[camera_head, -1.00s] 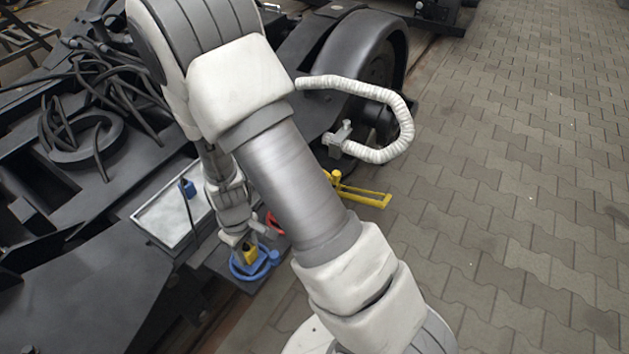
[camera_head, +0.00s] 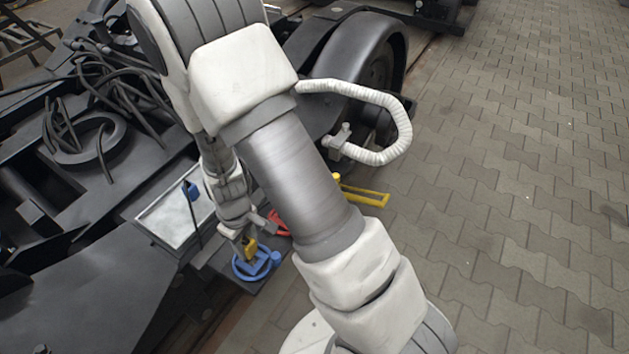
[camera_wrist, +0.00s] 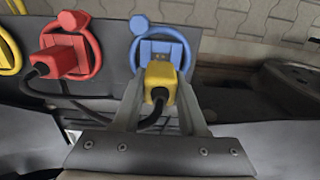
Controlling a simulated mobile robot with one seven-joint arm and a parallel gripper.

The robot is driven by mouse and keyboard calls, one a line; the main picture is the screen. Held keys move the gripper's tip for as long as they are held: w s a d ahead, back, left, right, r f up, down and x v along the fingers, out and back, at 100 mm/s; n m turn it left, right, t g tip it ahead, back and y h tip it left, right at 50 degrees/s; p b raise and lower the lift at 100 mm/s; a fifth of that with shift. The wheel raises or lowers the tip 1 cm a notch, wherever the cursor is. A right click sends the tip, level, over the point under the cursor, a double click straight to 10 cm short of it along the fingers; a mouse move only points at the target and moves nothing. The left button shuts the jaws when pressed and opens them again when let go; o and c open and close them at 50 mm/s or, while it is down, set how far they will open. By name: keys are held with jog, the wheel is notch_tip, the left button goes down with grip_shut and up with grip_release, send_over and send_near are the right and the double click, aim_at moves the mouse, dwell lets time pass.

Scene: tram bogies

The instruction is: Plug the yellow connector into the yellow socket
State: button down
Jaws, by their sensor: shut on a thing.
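My gripper (camera_wrist: 160,85) is shut on the yellow connector (camera_wrist: 160,76), whose black cable bends down behind the fingers. The connector is in front of the blue socket (camera_wrist: 161,49) in the wrist view; I cannot tell whether they touch. In the head view the yellow connector (camera_head: 250,247) is over the upper part of the blue socket (camera_head: 240,271). The yellow socket (camera_wrist: 7,59) is cut off at the left edge of the wrist view. In the head view yellow parts (camera_head: 365,195) show right of my arm, which partly hides them.
A red socket (camera_wrist: 94,50) with a red connector (camera_wrist: 56,61) in it lies between the blue and yellow sockets. A blue connector (camera_head: 191,189) is at the grey tray (camera_head: 150,226). The bogie wheel (camera_head: 378,68) stands behind. Open paving is at right.

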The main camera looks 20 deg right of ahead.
jog(key=shift+r+p, duration=0.85)
jog(key=shift+r, duration=0.3)
jog(key=w+d+r+m, duration=0.3)
jog(key=w+d+r, duration=0.1)
jog(key=r, duration=0.5)
jog(key=w+d+r+m, duration=0.3)
jog(key=d+r, duration=0.3)
jog(key=r, duration=0.3)
jog(key=shift+w+d+r+m, duration=0.3)
jog(key=shift+w+r+m, duration=0.1)
jog(key=shift+w, duration=0.5)
jog(key=shift+d, duration=0.1)
